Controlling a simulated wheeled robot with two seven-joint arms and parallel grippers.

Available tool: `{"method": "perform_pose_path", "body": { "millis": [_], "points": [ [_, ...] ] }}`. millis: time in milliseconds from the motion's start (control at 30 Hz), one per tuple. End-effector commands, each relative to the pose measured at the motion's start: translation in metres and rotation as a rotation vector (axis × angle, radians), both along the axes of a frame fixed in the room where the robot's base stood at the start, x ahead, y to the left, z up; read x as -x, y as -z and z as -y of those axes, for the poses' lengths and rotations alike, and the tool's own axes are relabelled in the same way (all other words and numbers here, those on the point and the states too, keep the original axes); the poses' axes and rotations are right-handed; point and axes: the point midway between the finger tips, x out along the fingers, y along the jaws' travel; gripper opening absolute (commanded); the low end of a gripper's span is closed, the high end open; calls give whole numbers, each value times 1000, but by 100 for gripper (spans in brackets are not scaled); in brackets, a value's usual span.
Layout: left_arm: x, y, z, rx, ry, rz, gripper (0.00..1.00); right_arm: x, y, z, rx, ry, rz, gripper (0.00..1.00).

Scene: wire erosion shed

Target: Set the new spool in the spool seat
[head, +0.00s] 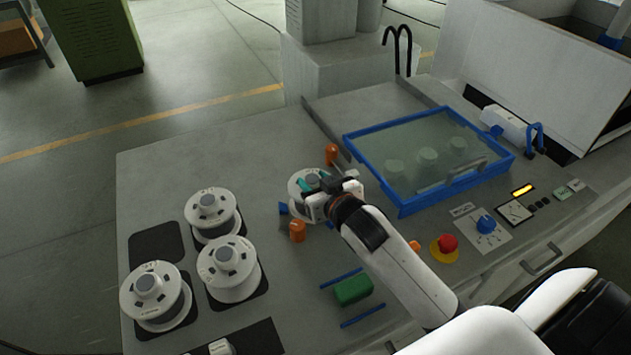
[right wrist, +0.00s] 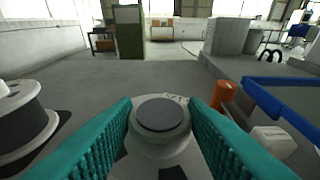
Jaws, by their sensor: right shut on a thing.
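A white spool (head: 297,187) with a grey hub is in my right gripper (head: 324,186), among orange posts and blue markers on the bench. In the right wrist view, the teal finger pads are shut on both sides of the spool's round hub (right wrist: 160,113). The spool looks upright. The spool seat is mostly hidden under the spool and gripper; a blue marker (head: 283,208) shows at its left. I cannot tell whether the spool rests on the seat or hangs just above it. My left gripper is not in view.
Orange posts (head: 297,231) stand close to the held spool, front and back (head: 332,153). Several other spools (head: 228,268) stand on dark pads at the left. A blue-framed lid (head: 401,206) lies right. A green block (head: 353,290) and red button (head: 447,243) are nearer.

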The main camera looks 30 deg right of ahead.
Motion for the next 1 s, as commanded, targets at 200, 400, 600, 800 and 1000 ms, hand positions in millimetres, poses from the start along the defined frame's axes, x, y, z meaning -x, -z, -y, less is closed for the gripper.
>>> {"method": "perform_pose_path", "body": {
  "millis": [200,400,600,800,1000],
  "points": [
    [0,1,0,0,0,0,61,0,2,0,0,0,0,50],
    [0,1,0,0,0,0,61,0,2,0,0,0,0,61],
    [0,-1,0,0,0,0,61,0,-1,0,1,0,1,61],
    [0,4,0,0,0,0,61,25,-6,-1,0,-1,-1,61],
    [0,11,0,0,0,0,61,69,-19,-2,-1,-1,-2,61]
  ]
}}
